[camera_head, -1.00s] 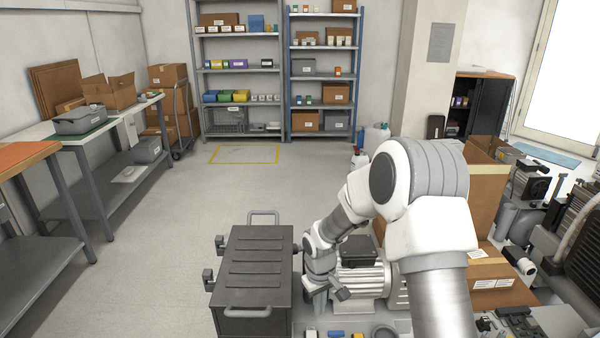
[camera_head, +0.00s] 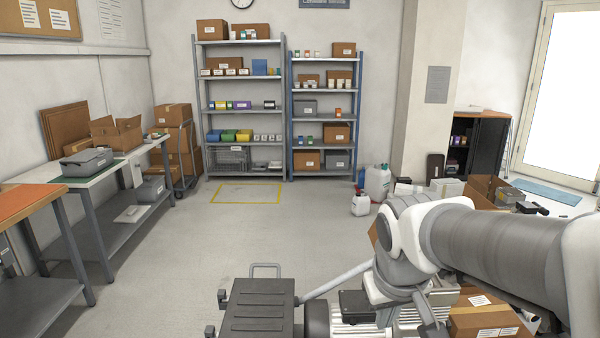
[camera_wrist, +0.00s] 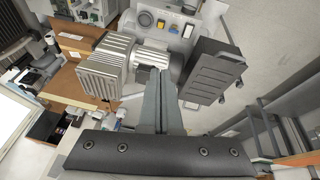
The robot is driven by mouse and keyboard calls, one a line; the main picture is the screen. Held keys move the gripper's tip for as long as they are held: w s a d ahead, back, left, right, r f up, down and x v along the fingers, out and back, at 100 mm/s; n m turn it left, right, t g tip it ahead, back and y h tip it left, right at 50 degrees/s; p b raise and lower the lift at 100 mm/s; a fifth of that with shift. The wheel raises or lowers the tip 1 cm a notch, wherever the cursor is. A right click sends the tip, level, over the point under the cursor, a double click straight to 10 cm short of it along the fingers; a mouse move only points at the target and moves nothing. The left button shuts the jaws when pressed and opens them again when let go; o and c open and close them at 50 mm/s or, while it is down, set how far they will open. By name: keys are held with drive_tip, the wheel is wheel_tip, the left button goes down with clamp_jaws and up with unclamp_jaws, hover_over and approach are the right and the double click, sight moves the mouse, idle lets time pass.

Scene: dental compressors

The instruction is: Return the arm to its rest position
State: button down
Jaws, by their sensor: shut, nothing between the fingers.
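My gripper (camera_wrist: 160,76) shows in the wrist view as two long grey fingers lying together, with nothing between them. It hangs over the work area, above the gap between a finned motor and a dark ribbed case. In the head view my white and grey arm reaches in from the right and bends down at its elbow. The arm's lower end runs toward the bottom edge, and the fingertips cannot be made out there.
The dark ribbed case (camera_head: 258,308) stands at the bottom centre, with the finned motor (camera_wrist: 108,66) beside it. A cardboard box (camera_head: 482,318) is below my arm. White jugs (camera_head: 377,182) stand on the floor. Shelves (camera_head: 240,88) line the back; the middle floor is clear.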

drive_tip(key=s+r+p, duration=0.1)
drive_tip(key=s+r, duration=0.2)
drive_tip(key=s, duration=0.2)
drive_tip(key=s+r+m+t+p, duration=0.1)
drive_tip(key=s+r, duration=0.1)
drive_tip(key=s, duration=0.3)
drive_tip(key=shift+d+r+m+y, duration=0.3)
drive_tip(key=shift+r+y, duration=0.1)
drive_tip(key=shift+s, duration=0.1)
